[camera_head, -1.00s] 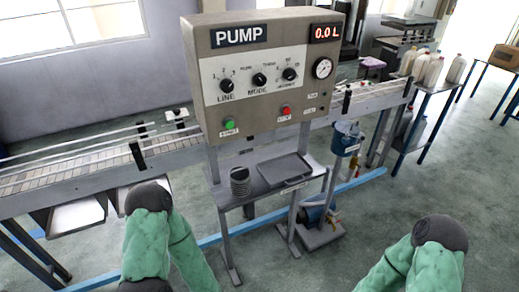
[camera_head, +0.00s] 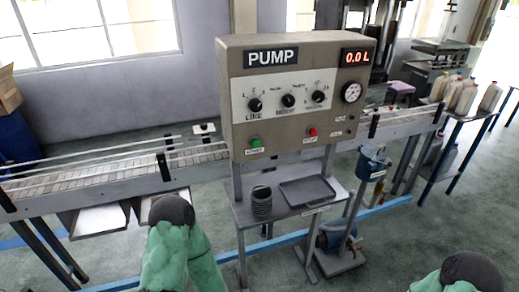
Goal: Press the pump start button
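The grey pump panel (camera_head: 295,95) stands upright on legs near the middle of the head view. A green button (camera_head: 255,142) is at its lower left and a red button (camera_head: 313,132) is to the right of that. The labels below them are too small to read. A red display (camera_head: 357,57) shows 0.0 L. Three black knobs and a round gauge (camera_head: 351,92) are on the panel. My green-sleeved arms show at the bottom edge, below and apart from the panel. Neither gripper is in view.
A shelf below the panel holds a tray (camera_head: 307,191) and a stack of dark cups (camera_head: 262,202). A conveyor (camera_head: 110,170) runs behind the panel on both sides. Several bottles (camera_head: 465,97) stand on the far right table.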

